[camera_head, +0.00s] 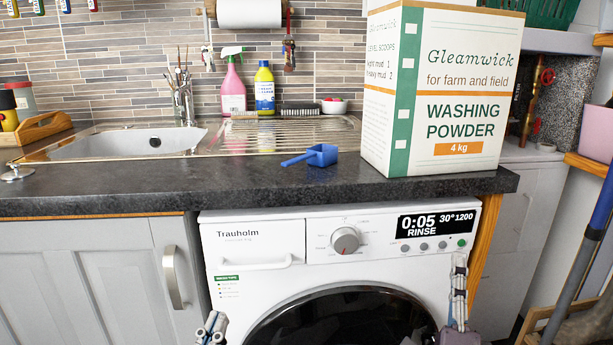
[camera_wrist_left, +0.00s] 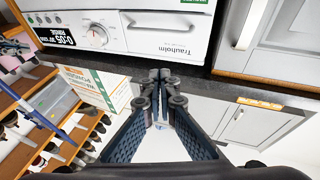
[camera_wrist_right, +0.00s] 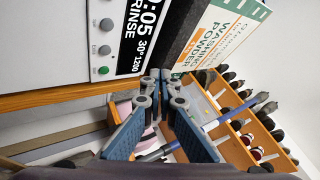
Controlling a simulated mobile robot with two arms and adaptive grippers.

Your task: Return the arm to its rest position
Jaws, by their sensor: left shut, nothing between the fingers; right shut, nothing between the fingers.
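My left gripper (camera_head: 212,328) is at the bottom edge of the head view, in front of the left side of the washing machine (camera_head: 255,272). In the left wrist view its fingers (camera_wrist_left: 159,100) are together and empty. My right gripper (camera_head: 459,265) is upright in front of the machine's right edge, just below the display. In the right wrist view its fingertips (camera_wrist_right: 160,80) meet with nothing between them. Neither gripper appears to hold anything. The machine's display reads 0:05 RINSE, and its dark round door (camera_head: 345,318) is partly cut off at the bottom.
On the dark worktop (camera_head: 230,183) are a blue scoop (camera_head: 312,156) and a large washing powder box (camera_head: 440,95). A sink (camera_head: 130,142) lies behind left. Pink (camera_head: 232,92) and yellow (camera_head: 264,90) bottles stand by the wall. A blue pole (camera_head: 590,240) and shelving (camera_wrist_right: 235,125) are at right.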

